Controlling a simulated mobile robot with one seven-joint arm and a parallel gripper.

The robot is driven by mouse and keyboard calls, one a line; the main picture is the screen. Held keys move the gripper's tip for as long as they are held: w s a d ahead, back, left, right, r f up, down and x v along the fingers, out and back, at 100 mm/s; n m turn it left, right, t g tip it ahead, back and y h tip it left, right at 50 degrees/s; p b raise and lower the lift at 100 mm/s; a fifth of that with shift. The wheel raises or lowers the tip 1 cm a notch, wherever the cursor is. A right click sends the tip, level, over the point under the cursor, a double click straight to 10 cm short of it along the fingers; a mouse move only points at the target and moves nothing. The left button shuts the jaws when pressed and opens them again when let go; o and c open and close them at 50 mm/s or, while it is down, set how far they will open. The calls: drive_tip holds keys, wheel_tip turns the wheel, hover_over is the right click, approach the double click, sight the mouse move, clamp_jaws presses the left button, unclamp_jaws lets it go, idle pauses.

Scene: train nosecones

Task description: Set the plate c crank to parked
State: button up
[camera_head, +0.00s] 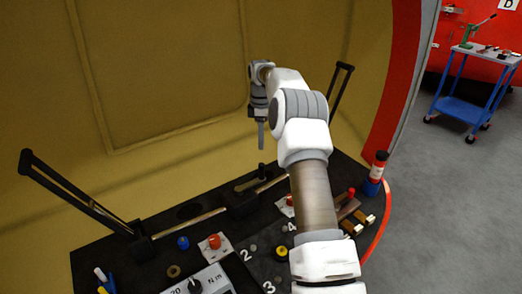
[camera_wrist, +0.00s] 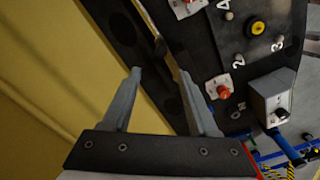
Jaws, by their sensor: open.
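My gripper (camera_head: 260,133) points down above the back of the dark bench. In the wrist view my gripper (camera_wrist: 159,73) is open, with nothing between its two fingers. A white plate with a red knob (camera_head: 214,241) lies near the middle of the bench; it appears right of the fingers in the wrist view (camera_wrist: 221,89). Another red knob on a white plate (camera_wrist: 187,3) is at the top of the wrist view, and is partly hidden by my arm in the head view. I cannot tell for certain which plate is c, or its crank's setting.
Black hinged bars (camera_head: 75,192) rise at the left. The yellow wall is close behind.

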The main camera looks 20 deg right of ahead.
drive_tip(key=shift+r, duration=1.45)
drive_tip(key=shift+s, duration=0.1)
